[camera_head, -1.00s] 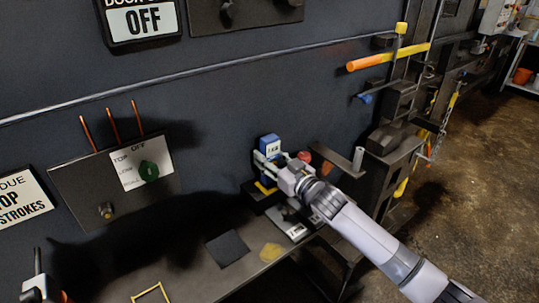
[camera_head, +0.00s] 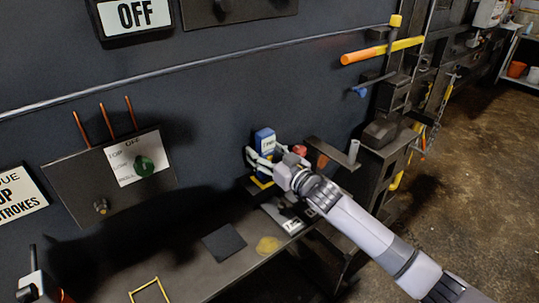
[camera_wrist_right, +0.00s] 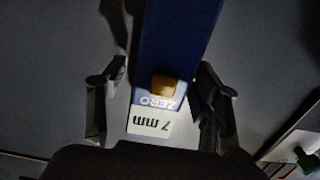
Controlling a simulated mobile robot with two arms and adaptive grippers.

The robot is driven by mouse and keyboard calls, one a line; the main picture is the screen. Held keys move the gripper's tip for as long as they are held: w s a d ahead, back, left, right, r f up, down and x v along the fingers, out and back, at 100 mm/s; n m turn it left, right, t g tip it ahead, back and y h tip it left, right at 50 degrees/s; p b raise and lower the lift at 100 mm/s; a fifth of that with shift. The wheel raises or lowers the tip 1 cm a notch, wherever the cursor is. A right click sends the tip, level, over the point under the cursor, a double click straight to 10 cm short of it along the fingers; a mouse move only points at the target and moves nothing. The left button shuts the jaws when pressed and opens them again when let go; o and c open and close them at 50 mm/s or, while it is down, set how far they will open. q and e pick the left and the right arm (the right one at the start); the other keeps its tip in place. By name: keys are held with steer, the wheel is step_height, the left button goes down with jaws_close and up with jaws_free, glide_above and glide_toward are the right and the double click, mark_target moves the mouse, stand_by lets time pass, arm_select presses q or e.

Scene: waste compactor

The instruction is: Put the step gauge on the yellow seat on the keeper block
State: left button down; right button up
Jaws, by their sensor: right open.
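The step gauge (camera_head: 265,141) is an upright blue block with a white label, near the wall at the bench's back. In the right wrist view the gauge (camera_wrist_right: 178,40) shows a label reading "ZERO" and "7 mm". My right gripper (camera_head: 264,163) is open, with its fingers on either side of the gauge; gaps show beside it in the wrist view (camera_wrist_right: 160,85). The yellow seat (camera_head: 262,183) shows as a small patch just below the gauge, on the dark keeper block (camera_head: 254,189). The gripper hides part of the block, and I cannot tell whether the gauge touches the seat.
A dark panel with a green knob (camera_head: 144,166) is on the wall to the left. A grey plate with a labelled block (camera_head: 291,225) lies below my right wrist. A dark square pad (camera_head: 224,243) and yellow patch (camera_head: 268,245) lie on the bench. A bracket with a post (camera_head: 353,151) stands right.

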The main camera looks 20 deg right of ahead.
steer(key=shift+s+d, duration=0.1)
steer(key=shift+s, duration=0.15)
steer(key=b+v, duration=0.2)
steer(key=v, duration=0.9)
steer(key=shift+s+r, duration=0.2)
steer(key=shift+s, duration=0.05)
